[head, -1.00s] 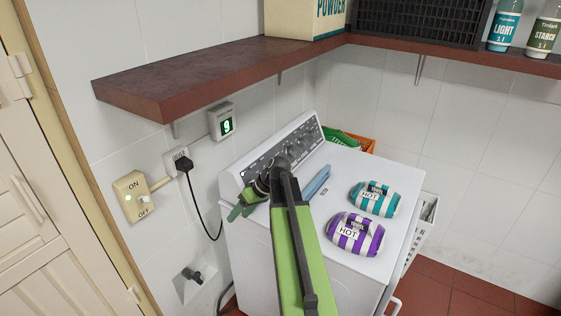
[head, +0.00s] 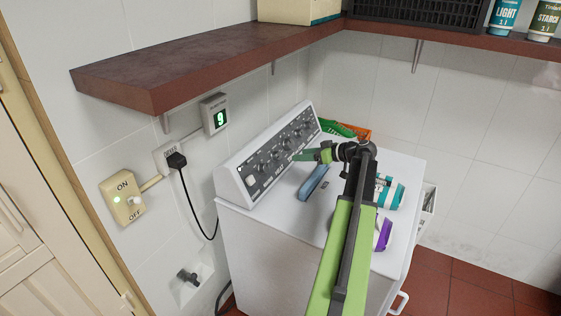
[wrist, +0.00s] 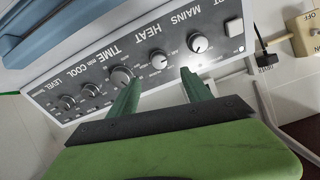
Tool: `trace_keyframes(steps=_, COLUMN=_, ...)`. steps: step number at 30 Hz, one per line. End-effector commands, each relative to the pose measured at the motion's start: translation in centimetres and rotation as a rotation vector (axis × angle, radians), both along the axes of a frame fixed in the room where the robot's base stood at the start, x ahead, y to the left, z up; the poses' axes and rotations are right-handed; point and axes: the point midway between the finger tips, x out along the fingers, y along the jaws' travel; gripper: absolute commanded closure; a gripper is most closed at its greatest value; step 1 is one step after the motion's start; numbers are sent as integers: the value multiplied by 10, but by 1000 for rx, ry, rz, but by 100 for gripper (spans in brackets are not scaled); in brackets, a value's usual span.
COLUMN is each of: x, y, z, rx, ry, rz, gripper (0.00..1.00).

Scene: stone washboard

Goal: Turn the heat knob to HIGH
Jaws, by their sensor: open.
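In the head view my gripper (head: 307,155) is in front of the sloped panel, just right of the HEAT label.
Other knobs, including the time knob (wrist: 122,75) and the mains knob (wrist: 197,43), flank it closely. A blue bar-shaped object (head: 314,182) lies on the machine top (head: 300,205). A shelf (head: 215,65) overhangs the left wall.

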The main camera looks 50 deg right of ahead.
Motion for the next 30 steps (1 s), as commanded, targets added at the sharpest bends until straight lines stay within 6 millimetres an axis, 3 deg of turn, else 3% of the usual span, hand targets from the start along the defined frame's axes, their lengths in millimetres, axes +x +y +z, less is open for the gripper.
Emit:
trace_keyframes(steps=1, x=12, y=2, z=-11, rx=0, ry=1, rz=2, gripper=43)
trace_keyframes(steps=6, x=50, y=10, z=-27, rx=0, ry=1, rz=-1, gripper=43)
trace_keyframes(steps=13, x=88, y=18, z=-41, rx=0, ry=1, rz=-3, gripper=43)
trace_keyframes(steps=18, x=99, y=21, z=-44, rx=1, ry=2, rz=-5, gripper=43)
trace_keyframes(steps=26, x=100, y=22, z=-43, rx=1, ry=2, rz=-6, gripper=43)
trace_keyframes(steps=30, x=99, y=21, z=-43, rx=1, ry=1, rz=-6, gripper=61)
